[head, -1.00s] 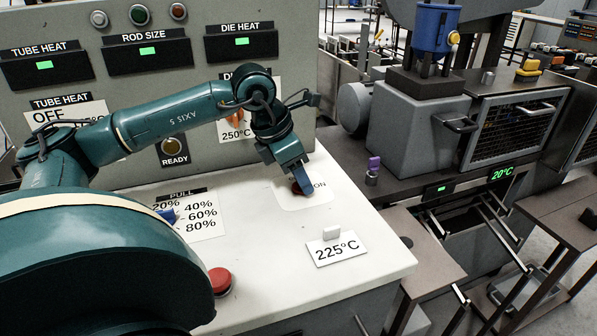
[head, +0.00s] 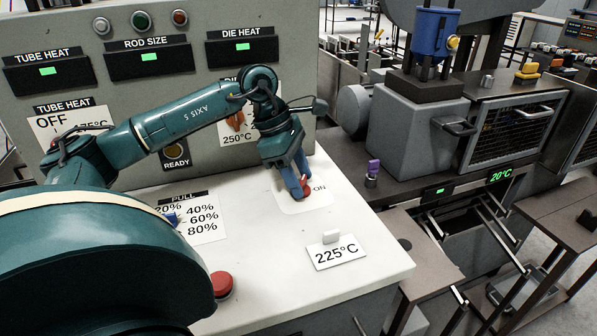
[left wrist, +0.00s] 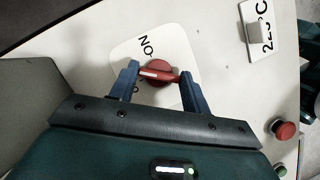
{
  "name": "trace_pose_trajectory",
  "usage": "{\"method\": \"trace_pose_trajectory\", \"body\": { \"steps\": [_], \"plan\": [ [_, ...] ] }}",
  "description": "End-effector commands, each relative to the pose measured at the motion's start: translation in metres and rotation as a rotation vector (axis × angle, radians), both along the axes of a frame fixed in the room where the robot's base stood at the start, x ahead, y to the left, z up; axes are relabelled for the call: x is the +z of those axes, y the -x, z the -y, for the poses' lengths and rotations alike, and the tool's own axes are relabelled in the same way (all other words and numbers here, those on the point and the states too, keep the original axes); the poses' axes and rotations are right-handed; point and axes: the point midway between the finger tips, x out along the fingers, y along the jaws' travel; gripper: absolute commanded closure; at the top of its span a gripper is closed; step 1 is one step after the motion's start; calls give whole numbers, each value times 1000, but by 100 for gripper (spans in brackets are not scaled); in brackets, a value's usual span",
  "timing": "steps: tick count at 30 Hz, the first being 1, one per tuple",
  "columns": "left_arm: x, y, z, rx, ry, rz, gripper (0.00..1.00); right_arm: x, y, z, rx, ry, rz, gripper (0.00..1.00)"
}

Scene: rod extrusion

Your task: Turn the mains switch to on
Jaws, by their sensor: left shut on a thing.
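The mains switch is a red knob (left wrist: 158,72) with a pale stripe on its handle, on a white plate (left wrist: 190,48) on the console top. In the head view it (head: 304,190) is partly hidden by my fingers, left of the word ON. My left gripper (head: 302,188) points down onto it. In the left wrist view its two blue fingers (left wrist: 160,82) stand on either side of the handle, shut on it. The handle lies across from finger to finger. The ON label (left wrist: 147,47) shows beside the knob; another mark is partly hidden. My right gripper is not in view.
A white knob over a 225°C label (head: 336,252) and a red push button (head: 221,284) sit on the console top. A blue PULL selector (head: 171,219) is at the left. The upright panel (head: 200,85) with several displays stands close behind my arm.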

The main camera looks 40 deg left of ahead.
Motion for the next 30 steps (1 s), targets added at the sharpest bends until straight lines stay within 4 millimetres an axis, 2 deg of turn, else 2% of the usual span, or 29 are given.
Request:
{"method": "trace_pose_trajectory", "body": {
  "steps": [18, 30],
  "plan": [
    [2, -5, 0, -581, 2, 4, 76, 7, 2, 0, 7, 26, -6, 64],
    [1, -6, 0, -864, 0, 5, 76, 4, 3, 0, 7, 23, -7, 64]
  ]
}}
